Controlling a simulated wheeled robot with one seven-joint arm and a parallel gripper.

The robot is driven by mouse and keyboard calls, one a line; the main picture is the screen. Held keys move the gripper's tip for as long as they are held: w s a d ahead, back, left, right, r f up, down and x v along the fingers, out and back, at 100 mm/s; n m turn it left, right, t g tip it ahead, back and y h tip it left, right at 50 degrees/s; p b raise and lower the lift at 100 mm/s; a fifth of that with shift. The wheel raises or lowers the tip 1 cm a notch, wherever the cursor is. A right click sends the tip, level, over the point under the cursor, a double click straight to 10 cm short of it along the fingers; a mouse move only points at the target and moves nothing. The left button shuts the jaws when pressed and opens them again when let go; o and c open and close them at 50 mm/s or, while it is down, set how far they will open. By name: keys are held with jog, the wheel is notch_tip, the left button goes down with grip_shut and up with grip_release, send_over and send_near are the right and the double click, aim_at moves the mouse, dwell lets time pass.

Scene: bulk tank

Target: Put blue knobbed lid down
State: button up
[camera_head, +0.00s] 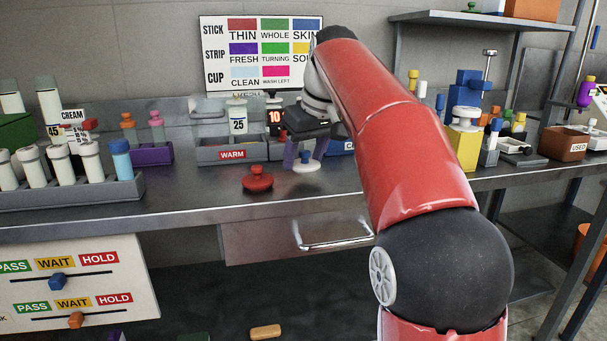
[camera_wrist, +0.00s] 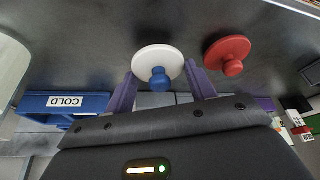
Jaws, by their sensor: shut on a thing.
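The blue knobbed lid (camera_head: 306,167) is a round white disc with a blue knob on top. In the wrist view, the lid (camera_wrist: 150,57) lies knob toward the camera, between the two purple fingers of my gripper (camera_wrist: 160,69).
A red knobbed lid (camera_head: 258,179) lies on the counter just left in the head view. Behind are the grey WARM bin (camera_head: 215,153) and the blue COLD bin (camera_wrist: 65,103). A rack of white tubes (camera_head: 70,190) stands at left. The counter's front edge is close.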

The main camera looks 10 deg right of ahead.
jog(key=shift+f+b, duration=0.4)
jog(key=shift+f, duration=0.65)
jog(key=o, duration=1)
jog(key=shift+c, duration=0.2)
jog(key=shift+r+p, duration=0.3)
jog(key=shift+r, duration=0.2)
jog(key=p+v, duration=0.4)
jog(key=v, duration=0.7)
jog(key=shift+r, duration=0.25)
jog(key=shift+s, duration=0.25)
jog(key=s+f+m+h, duration=0.1)
jog(key=s+f+m, duration=0.1)
jog(key=s+f, duration=1)
jog(key=s+a+f+m+t, duration=0.1)
jog(key=s+f+m, duration=0.1)
jog(key=s+f, duration=1)
notch_tip(320, 180, down, 5)
jog(key=shift+s+r+h, duration=0.15)
jog(key=shift+s+h, duration=0.1)
jog(key=shift+h, duration=0.15)
